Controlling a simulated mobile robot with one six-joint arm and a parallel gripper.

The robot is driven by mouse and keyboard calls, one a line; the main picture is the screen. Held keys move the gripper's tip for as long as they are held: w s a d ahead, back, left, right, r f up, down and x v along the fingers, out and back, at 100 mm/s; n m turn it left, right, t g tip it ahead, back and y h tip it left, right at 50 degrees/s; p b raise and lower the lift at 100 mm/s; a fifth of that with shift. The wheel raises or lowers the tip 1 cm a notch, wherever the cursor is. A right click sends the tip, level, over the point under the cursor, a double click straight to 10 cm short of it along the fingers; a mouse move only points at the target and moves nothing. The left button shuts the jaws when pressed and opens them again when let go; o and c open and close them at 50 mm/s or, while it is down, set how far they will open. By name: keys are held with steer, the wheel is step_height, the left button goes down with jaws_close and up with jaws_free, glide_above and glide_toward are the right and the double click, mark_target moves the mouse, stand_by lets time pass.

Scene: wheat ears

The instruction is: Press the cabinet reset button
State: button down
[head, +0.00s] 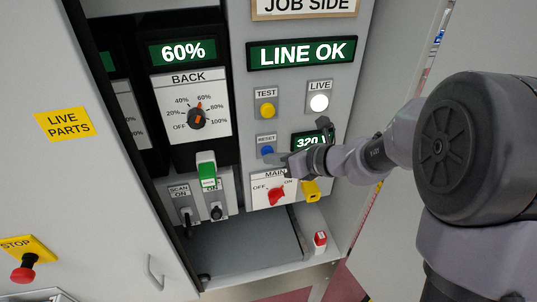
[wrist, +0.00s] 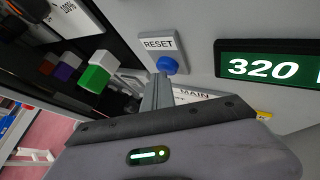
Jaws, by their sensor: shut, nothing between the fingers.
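The blue reset button (head: 267,151) sits on a grey panel under a RESET label, below the yellow TEST button. It also shows in the wrist view (wrist: 167,65), round and blue on its plate. My gripper (head: 284,158) is shut and empty, its fingertips just right of and slightly below the button in the head view. In the wrist view its fingers (wrist: 160,88) point up at the panel, with the tips close to the button's lower left edge. I cannot tell whether they touch it. The button is mostly unhidden.
The yellow TEST button (head: 266,110), white LIVE lamp (head: 319,103), green 320 display (head: 308,141) and red MAIN switch (head: 276,196) surround it. A green-capped breaker (head: 207,172) stands left. The LINE OK display (head: 301,53) is above. An open door flanks the left side.

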steer(key=shift+s+d, duration=0.25)
steer(key=shift+s, duration=0.65)
steer(key=s, duration=0.2)
steer(key=s+d+b, duration=0.1)
steer(key=s, duration=0.1)
steer(key=shift+s+d, duration=0.15)
steer(key=shift+s, duration=0.25)
steer(key=s+d+r+n+g+h, duration=0.1)
steer(key=s+r+n+h, duration=0.1)
steer(key=s+n, duration=0.65)
steer(key=s+d+r+n+g+h, duration=0.1)
steer(key=s+r+n+g+h, duration=0.1)
steer(key=s+n, duration=0.65)
steer(key=s+d+n+t+h+b, duration=0.1)
steer(key=s+d+n+h, duration=0.3)
steer(key=d+n, duration=0.2)
steer(key=shift+s+d+n+t, duration=0.2)
steer(key=shift+d+n+t, duration=0.1)
steer(key=shift+d+n, duration=0.15)
